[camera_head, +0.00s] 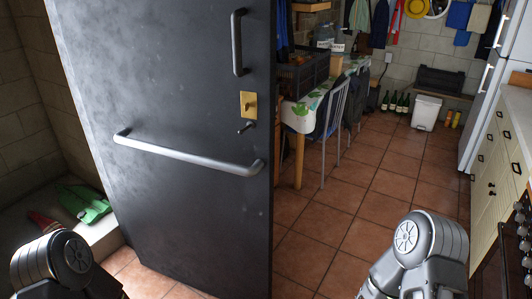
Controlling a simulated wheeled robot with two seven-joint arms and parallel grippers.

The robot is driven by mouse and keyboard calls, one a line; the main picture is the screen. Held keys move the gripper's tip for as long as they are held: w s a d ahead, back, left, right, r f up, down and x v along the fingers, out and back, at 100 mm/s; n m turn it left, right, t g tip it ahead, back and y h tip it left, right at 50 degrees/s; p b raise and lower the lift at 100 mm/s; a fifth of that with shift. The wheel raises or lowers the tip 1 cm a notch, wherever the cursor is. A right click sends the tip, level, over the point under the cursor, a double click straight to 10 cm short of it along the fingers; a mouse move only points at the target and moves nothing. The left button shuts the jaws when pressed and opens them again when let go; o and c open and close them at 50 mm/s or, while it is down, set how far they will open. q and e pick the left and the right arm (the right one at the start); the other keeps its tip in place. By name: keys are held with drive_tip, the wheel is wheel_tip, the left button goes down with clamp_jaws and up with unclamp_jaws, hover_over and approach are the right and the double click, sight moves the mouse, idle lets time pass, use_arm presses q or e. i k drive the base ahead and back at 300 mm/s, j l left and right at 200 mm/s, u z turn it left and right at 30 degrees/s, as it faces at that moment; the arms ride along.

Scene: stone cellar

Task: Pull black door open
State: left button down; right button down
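The black door (190,90) fills the left half of the head view and stands open at an angle, with a cellar kitchen showing past its right edge. It has a long horizontal grey bar (185,154) across its middle, a vertical pull handle (237,42) above, and a brass lock plate (248,105) with a small dark lever (245,127) below it. Parts of my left arm show at the bottom left and parts of my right arm at the bottom right, in front of the door and floor. Neither gripper's fingers are visible, and no contact with the door shows.
Tiled floor (365,212) is clear right of the door. A table with a patterned cloth (310,108), a black crate (303,72) and chairs stand behind. Bottles (394,102) and a white bin (426,112) are farther back. Cabinets (492,170) line the right. A green object (85,203) lies left.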

sight(165, 88)
drive_tip(key=i+l+u, duration=0.2)
drive_tip(key=u, duration=0.2)
drive_tip(key=i+l+u, duration=0.1)
drive_tip(key=l+u, duration=0.25)
drive_tip(key=i+l, duration=0.15)
drive_tip(key=l, duration=0.4)
drive_tip(key=i+l+u, duration=0.1)
drive_tip(key=l, duration=0.45)
drive_tip(key=i+l, duration=0.2)
drive_tip(key=l, duration=0.35)
drive_tip(key=i+l+u, duration=0.15)
drive_tip(key=l, duration=0.45)
drive_tip(key=i+l, duration=0.1)
drive_tip(key=l, duration=0.45)
drive_tip(key=i+l+u, duration=0.1)
drive_tip(key=l, duration=0.45)
drive_tip(key=i+l, duration=0.1)
drive_tip(key=l, duration=0.5)
drive_tip(key=u, duration=0.05)
